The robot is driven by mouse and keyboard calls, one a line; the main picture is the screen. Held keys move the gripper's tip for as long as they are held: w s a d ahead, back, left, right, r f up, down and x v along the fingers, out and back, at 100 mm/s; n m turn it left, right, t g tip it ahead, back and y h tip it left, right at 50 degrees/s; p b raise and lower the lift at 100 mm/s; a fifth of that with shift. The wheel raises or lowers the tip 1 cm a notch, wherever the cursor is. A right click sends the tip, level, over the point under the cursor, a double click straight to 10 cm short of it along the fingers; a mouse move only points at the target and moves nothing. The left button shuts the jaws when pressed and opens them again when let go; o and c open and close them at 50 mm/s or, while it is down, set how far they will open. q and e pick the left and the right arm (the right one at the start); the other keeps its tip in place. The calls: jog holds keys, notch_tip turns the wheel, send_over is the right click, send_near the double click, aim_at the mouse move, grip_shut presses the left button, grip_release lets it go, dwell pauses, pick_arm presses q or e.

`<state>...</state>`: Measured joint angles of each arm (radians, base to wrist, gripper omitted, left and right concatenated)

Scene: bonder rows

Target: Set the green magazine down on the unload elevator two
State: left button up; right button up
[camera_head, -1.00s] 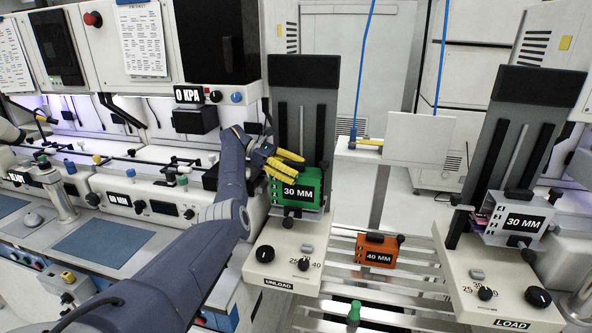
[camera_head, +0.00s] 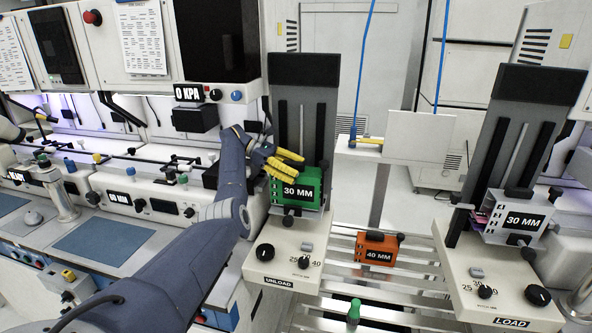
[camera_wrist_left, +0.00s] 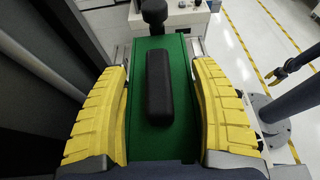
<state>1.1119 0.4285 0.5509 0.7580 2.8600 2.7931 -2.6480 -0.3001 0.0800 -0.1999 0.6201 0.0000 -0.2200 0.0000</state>
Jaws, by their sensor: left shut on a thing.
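The green magazine (camera_head: 311,193), labelled 30 MM, sits upright at the unload elevator (camera_head: 287,242), against its dark upright column and above the base marked UNLOAD. In the head view my left gripper (camera_head: 285,165) reaches it from the left, with yellow fingers at its upper left side. In the left wrist view the yellow fingers (camera_wrist_left: 164,110) are shut on both sides of the green magazine (camera_wrist_left: 178,60), with its black top handle between them. Whether its underside rests fully on the elevator is hard to tell. My right gripper is not in view.
An orange 40 MM magazine (camera_head: 377,250) sits on the slatted rack (camera_head: 400,283) between the elevators. A green-capped knob (camera_head: 354,310) stands at the front. Bonder machines line the left.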

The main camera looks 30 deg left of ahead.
pick_arm(q)
jog(key=shift+f, duration=0.6)
jog(key=o, duration=1.6)
jog(key=shift+o, duration=0.2)
jog(key=v, duration=1.1)
jog(key=shift+a+r, duration=0.15)
jog(key=shift+a, duration=0.15)
jog(key=shift+s+a, duration=0.1)
jog(key=shift+s, duration=0.15)
